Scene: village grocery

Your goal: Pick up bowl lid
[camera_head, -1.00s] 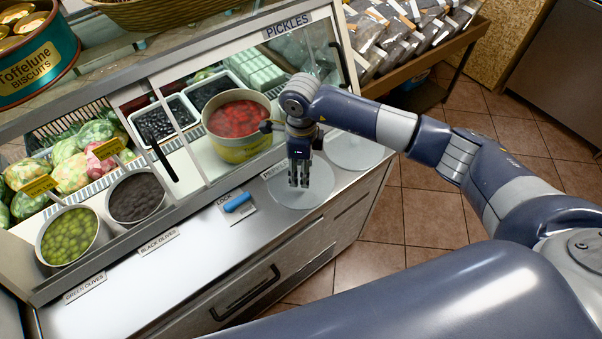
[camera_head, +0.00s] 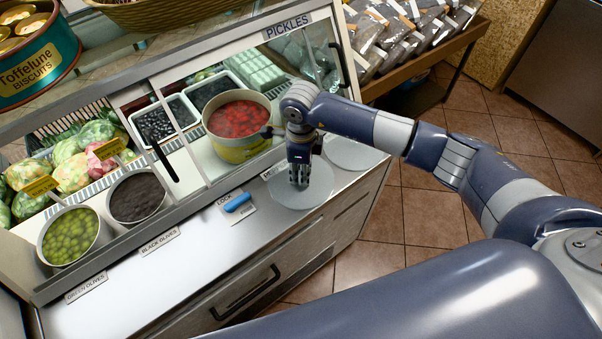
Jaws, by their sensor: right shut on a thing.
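A round, translucent bowl lid (camera_head: 313,196) lies flat on the white counter (camera_head: 205,262) in front of the pickle case. My right gripper (camera_head: 299,183) points down over its middle and is shut on it, at a small grip that the fingers mostly hide. A second, similar lid (camera_head: 357,154) lies on the counter behind and to the right, partly hidden by my right arm. My left gripper is not in view.
A yellow bowl of red pickles (camera_head: 240,150) stands in the case behind my gripper. Bowls of green olives (camera_head: 70,236) and black olives (camera_head: 137,196) stand at the left. A blue lock handle (camera_head: 238,202) lies left of the lid. Tiled floor is free at right.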

